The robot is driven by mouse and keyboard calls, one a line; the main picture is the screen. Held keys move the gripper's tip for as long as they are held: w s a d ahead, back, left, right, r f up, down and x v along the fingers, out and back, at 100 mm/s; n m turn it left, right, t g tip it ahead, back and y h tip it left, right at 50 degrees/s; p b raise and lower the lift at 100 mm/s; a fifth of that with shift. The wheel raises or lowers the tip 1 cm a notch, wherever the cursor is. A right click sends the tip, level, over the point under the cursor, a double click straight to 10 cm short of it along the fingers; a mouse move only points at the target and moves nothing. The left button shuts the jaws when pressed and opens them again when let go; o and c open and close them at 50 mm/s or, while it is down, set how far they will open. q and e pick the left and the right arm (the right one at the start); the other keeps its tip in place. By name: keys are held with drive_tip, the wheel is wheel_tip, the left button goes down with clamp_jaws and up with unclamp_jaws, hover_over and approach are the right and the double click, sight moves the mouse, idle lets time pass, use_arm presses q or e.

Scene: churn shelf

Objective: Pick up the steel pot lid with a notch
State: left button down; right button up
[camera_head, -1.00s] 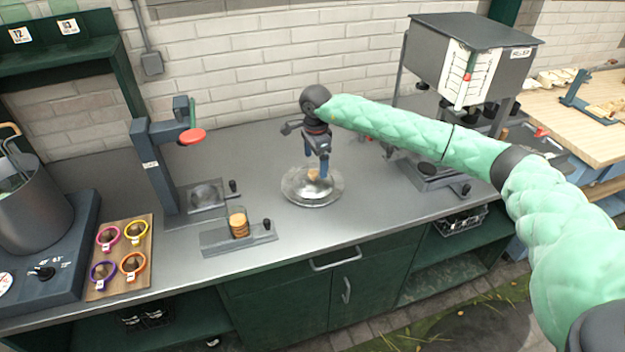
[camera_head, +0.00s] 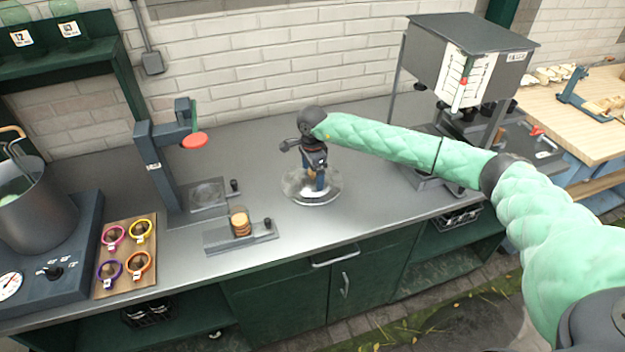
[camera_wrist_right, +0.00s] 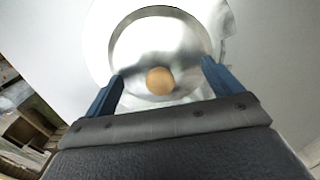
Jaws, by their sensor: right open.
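The steel pot lid (camera_head: 296,191) lies on the grey counter near the middle, a shiny round disc with a wooden knob at its centre. In the right wrist view the lid (camera_wrist_right: 128,45) fills the upper middle, and its round tan knob (camera_wrist_right: 160,81) sits between the fingers. My right gripper (camera_head: 314,186) points down over the lid, open, with blue fingers on either side of the knob. It also shows in the right wrist view (camera_wrist_right: 162,85), with a gap between each finger and the knob. A notch shows at the lid's right edge there. My left gripper is not in view.
A dark press stand (camera_head: 160,170) with a red disc stands left of the lid. A small jar (camera_head: 240,222) on a metal base is in front. A board of coloured rings (camera_head: 126,285) and a pot (camera_head: 35,205) are farther left. A grey hopper (camera_head: 470,50) stands right.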

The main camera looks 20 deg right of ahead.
drive_tip(key=shift+s, duration=0.1)
clamp_jaws()
idle(0.5)
